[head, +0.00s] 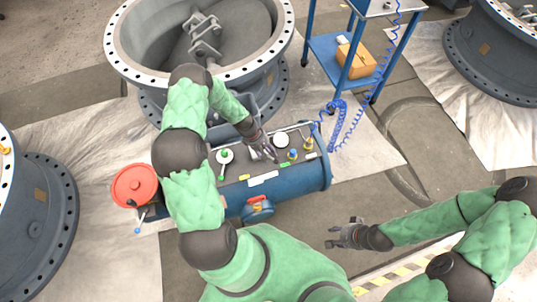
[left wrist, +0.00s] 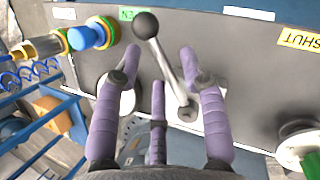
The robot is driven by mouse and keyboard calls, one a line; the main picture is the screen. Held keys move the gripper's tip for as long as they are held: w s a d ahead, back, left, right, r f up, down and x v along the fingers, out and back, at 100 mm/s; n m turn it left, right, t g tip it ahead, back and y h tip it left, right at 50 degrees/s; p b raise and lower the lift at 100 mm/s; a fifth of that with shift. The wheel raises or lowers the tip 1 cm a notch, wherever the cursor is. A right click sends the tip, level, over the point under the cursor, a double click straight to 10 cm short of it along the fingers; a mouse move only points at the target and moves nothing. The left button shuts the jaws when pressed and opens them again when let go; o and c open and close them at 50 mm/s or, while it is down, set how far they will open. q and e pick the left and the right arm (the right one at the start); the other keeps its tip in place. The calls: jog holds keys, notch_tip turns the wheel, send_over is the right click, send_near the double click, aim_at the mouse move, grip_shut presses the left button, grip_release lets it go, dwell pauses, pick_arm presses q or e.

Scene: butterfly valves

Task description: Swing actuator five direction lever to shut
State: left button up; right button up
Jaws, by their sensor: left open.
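The direction lever (left wrist: 168,68) has a silver shaft, a black ball knob and a pivot on a pale plate. Its knob lies beside a green label (left wrist: 133,13), partly hidden, reading "EN" upside down. A yellow SHUT label (left wrist: 300,38) is off to the right in the left wrist view. My left gripper (left wrist: 158,62) is open, its purple fingers on either side of the shaft; contact is not clear. In the head view my left gripper (head: 264,150) is over the panel of the blue actuator (head: 318,176) and hides the lever. My right gripper (head: 347,234) looks open and empty over the floor.
A red handwheel (head: 134,186) and a green-handled valve (head: 224,164) are at the actuator's left. Blue and yellow fittings (head: 292,154) stand at its right. A large valve (head: 200,60) is behind. A blue trolley (head: 350,60) stands behind right, with a coiled blue hose (head: 338,122).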

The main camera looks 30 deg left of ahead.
pick_arm(q)
jog(key=shift+d+f, duration=0.1)
jog(key=shift+f, duration=0.1)
grip_shut()
